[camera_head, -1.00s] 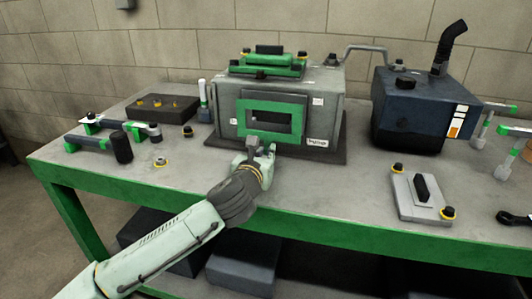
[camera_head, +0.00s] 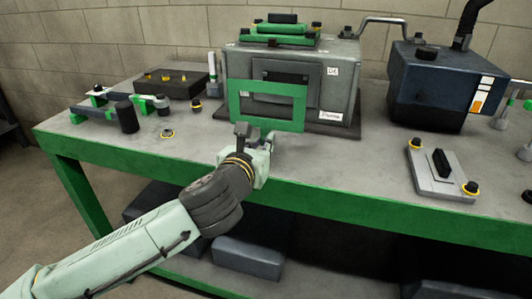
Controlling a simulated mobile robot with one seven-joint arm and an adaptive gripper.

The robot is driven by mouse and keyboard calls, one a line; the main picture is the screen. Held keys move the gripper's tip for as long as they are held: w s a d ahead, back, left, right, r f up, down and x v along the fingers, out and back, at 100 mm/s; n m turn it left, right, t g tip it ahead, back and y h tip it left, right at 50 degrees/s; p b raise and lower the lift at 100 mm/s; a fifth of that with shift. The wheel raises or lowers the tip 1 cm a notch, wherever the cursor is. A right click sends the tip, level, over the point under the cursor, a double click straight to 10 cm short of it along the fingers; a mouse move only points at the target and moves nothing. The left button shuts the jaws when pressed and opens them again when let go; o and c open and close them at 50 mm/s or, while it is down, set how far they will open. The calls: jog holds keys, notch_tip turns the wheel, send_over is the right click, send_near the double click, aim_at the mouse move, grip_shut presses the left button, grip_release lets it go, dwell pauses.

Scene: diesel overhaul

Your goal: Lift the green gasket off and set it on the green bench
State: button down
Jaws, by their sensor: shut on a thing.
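The green gasket (camera_head: 233,104) is a flat rectangular frame standing upright in front of the grey engine block (camera_head: 340,84). It looks apart from the block's front face, whose dark opening shows through the frame. My gripper (camera_head: 258,134) is at the gasket's lower left edge and is shut on it; the fingertips are partly hidden. The green bench (camera_head: 330,150) has a grey top and a green front edge, and the gasket is above its front part.
A dark blue tank (camera_head: 432,88) stands right of the block. A grey plate with a black handle (camera_head: 440,170) lies at the front right. Tools (camera_head: 125,113) and a dark tray (camera_head: 172,84) are on the left. Bare bench top lies left of my gripper and between it and the plate.

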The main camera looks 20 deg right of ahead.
jog(key=shift+s+a+f+b, duration=0.2)
jog(key=shift+s+f+b, duration=0.2)
jog(key=shift+b, duration=0.8)
jog(key=shift+s+b, duration=0.5)
jog(key=shift+b, duration=0.75)
jog(key=shift+b+v, duration=0.4)
jog(key=shift+v, duration=1.15)
jog(key=shift+r, duration=0.1)
